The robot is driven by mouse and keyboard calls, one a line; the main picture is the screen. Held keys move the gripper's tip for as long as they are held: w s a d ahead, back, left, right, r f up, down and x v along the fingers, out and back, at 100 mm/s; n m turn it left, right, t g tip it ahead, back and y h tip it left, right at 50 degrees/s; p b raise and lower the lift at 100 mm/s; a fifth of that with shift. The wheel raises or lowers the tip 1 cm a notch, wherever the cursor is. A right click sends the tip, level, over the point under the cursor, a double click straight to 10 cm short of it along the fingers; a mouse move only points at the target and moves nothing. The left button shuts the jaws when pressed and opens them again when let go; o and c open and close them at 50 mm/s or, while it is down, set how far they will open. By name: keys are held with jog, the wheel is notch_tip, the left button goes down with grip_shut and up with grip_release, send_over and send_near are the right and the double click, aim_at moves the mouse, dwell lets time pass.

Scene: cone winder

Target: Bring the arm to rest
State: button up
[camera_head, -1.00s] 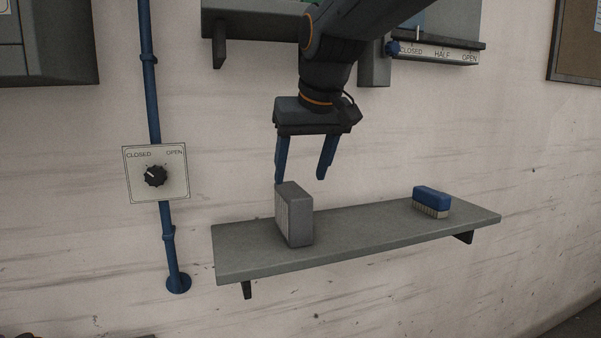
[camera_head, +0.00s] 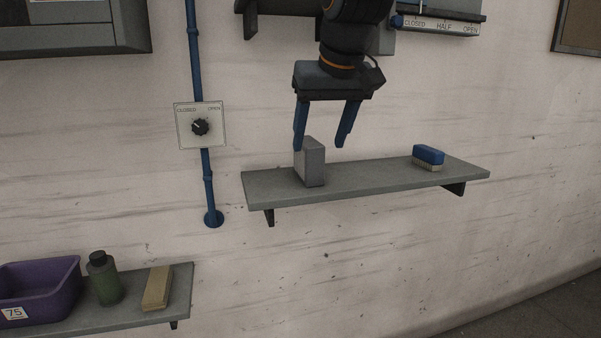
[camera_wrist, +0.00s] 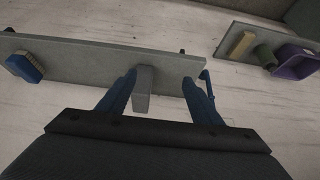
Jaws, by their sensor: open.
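My gripper (camera_head: 321,147) is open, with its two blue fingers apart and pointing down over the left part of the grey wall shelf (camera_head: 390,177). A grey block (camera_head: 311,163) stands upright on that shelf. In the head view it is at the left finger's tip. In the wrist view the block (camera_wrist: 143,88) shows in the gap between the fingers (camera_wrist: 158,80). The gripper is not closed on it. I cannot tell whether a finger touches it.
A blue brush (camera_head: 428,156) lies at the shelf's right. A dial box (camera_head: 200,126) sits on a blue pipe (camera_head: 208,185) to the left. A lower shelf (camera_head: 183,290) holds a purple bin (camera_head: 40,293), a green bottle (camera_head: 104,277) and a tan block (camera_head: 157,288). A slider panel (camera_head: 440,25) is upper right.

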jog(key=s+d+f+m+g, duration=0.1)
jog(key=s+d+f, duration=0.15)
jog(key=f, duration=0.45)
jog(key=s+d+f+g+h, duration=0.1)
jog(key=s+d+f, duration=0.1)
jog(key=d+f, duration=0.3)
jog(key=s+d+f+m+g, duration=0.1)
jog(key=s+d+f, duration=0.1)
jog(key=f, duration=0.6)
jog(key=s+d+f+g, duration=0.1)
jog(key=s+d+f, duration=0.2)
jog(key=s+f, duration=0.2)
jog(key=s+d+f+m+g, duration=0.1)
jog(key=s+d+f, duration=0.2)
jog(key=s+f, duration=0.3)
jog(key=shift+f+h, duration=0.3)
jog(key=shift+f, duration=0.4)
